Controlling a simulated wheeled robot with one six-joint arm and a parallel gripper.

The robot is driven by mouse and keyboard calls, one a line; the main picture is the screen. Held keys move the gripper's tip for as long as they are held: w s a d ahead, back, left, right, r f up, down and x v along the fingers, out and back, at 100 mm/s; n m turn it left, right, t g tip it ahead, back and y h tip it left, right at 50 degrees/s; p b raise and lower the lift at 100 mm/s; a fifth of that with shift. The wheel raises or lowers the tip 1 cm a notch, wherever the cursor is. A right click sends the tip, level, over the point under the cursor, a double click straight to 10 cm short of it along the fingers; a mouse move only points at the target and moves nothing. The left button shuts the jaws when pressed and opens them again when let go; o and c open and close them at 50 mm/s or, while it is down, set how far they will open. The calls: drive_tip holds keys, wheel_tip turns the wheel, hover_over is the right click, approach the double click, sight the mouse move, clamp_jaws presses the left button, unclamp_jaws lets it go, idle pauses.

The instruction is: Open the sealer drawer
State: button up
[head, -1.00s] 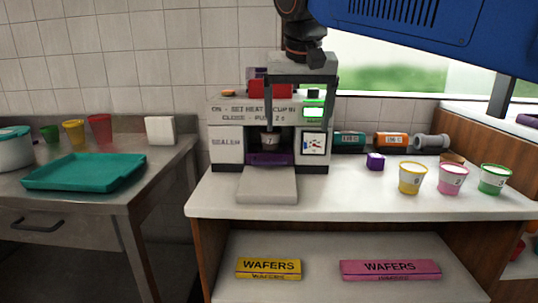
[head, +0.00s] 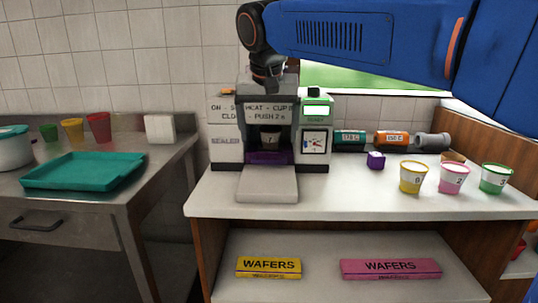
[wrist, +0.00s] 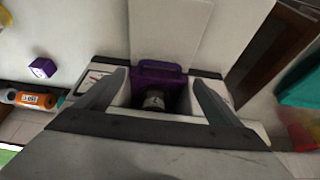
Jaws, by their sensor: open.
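The sealer (head: 226,157) is a white box machine on the counter, with a green-lit display and a dial at its right. Its purple drawer (head: 270,158) sits inside the dark front opening, above a pale slab, and looks pushed in. A small cup (head: 269,139) marked 7 stands in the drawer. My gripper (head: 268,128) is open and empty, pointing down in front of the opening, its fingers on either side of it. In the wrist view the purple drawer front (wrist: 160,68) and the cup (wrist: 154,98) show between the spread fingers; contact is not visible.
Yellow (head: 412,180), pink (head: 452,181) and green (head: 495,180) cups stand at the counter's right. A teal tray (head: 82,172) is on the left table. The counter beside the slab is clear.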

drive_tip(key=x, duration=0.8)
drive_tip(key=shift+f, duration=0.1)
drive_tip(key=c, duration=1.3)
drive_tip(key=shift+o, duration=0.2)
drive_tip(key=s, duration=1.6)
drive_tip(key=shift+a, duration=0.2)
drive_tip(key=shift+s, duration=0.1)
drive_tip(key=o, duration=1.3)
drive_tip(key=shift+c, duration=0.2)
drive_tip(key=v, duration=1.7)
drive_tip(key=shift+r, duration=0.2)
